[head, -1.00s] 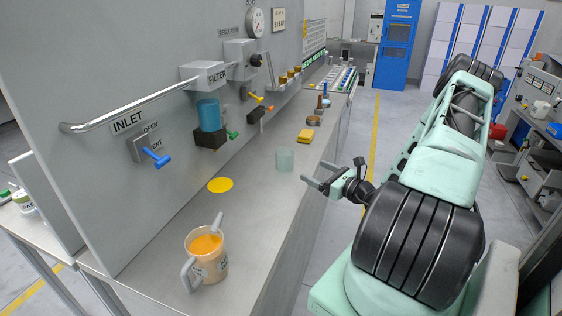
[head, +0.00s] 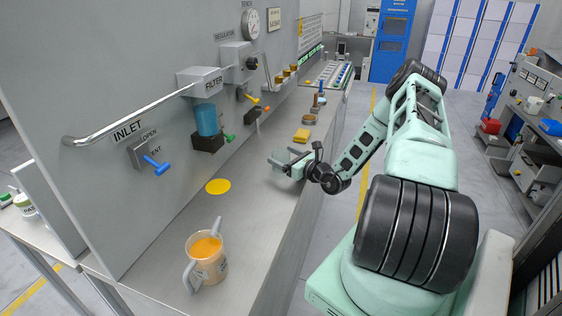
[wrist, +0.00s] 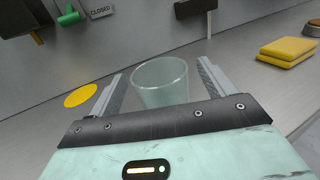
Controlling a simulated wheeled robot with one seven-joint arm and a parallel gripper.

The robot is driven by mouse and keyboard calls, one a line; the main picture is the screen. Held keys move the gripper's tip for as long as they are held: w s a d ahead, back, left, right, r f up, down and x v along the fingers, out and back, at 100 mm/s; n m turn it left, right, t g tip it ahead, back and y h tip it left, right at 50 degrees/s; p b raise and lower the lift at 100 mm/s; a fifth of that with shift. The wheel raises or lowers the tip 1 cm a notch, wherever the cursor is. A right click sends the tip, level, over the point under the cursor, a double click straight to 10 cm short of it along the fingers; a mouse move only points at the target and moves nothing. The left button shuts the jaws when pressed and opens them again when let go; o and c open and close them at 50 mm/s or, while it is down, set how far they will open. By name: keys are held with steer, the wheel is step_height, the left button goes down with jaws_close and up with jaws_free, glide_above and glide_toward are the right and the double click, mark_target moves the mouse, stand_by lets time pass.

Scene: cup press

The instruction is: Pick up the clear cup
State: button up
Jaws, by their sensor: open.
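The clear cup (wrist: 161,84) stands upright on the metal bench in the wrist view, between the two open fingers of my gripper (wrist: 158,92). A small gap shows between the cup and each finger, wider on the right. In the head view my gripper (head: 283,162) is at the cup's place on the bench, and its body and fingers cover most of the cup (head: 279,173). My gripper is open and holds nothing.
A yellow disc (head: 218,186) lies on the bench (head: 250,225) left of the cup. A pitcher of orange liquid (head: 206,258) stands nearer. A yellow sponge-like block (head: 302,135) lies beyond the cup. The panel with its filter (head: 206,120) and valves rises along the bench's left side.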

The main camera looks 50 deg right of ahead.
steer(key=c, duration=1.1)
steer(key=shift+r, duration=0.1)
